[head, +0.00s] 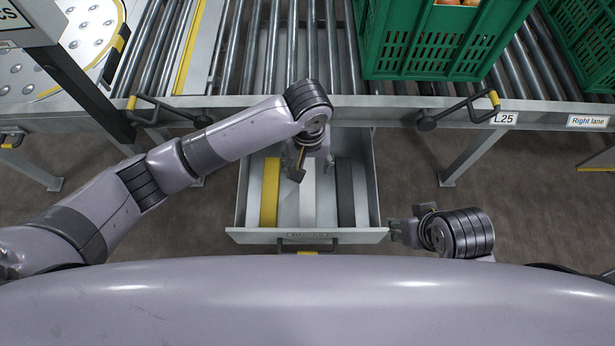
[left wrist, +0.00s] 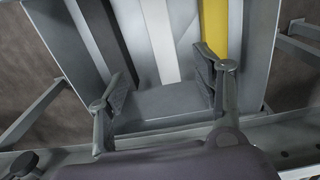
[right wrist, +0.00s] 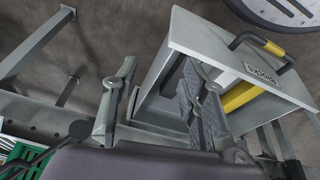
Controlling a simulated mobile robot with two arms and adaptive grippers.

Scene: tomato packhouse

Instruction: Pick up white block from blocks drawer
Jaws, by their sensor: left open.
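The open blocks drawer (head: 365,185) holds three long blocks side by side: a yellow block (head: 270,190), a white block (head: 308,200) and a dark grey block (head: 345,192). My left gripper (head: 303,160) is over the drawer at the far part of the white block, partly hidden by its own wrist. In the left wrist view, its open fingers are spread, with the white block (left wrist: 160,40) ahead between them and nothing held. My right gripper (head: 402,230) is at the drawer's front right corner. In the right wrist view, its fingers (right wrist: 160,85) are apart near the drawer's side wall; contact is unclear.
The roller conveyor (head: 230,50) runs behind the drawer, its front rail close to my left wrist. A green crate (head: 425,45) stands on it, with another at far right. The drawer front has a dark handle (head: 307,244). The floor right of the drawer is bare.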

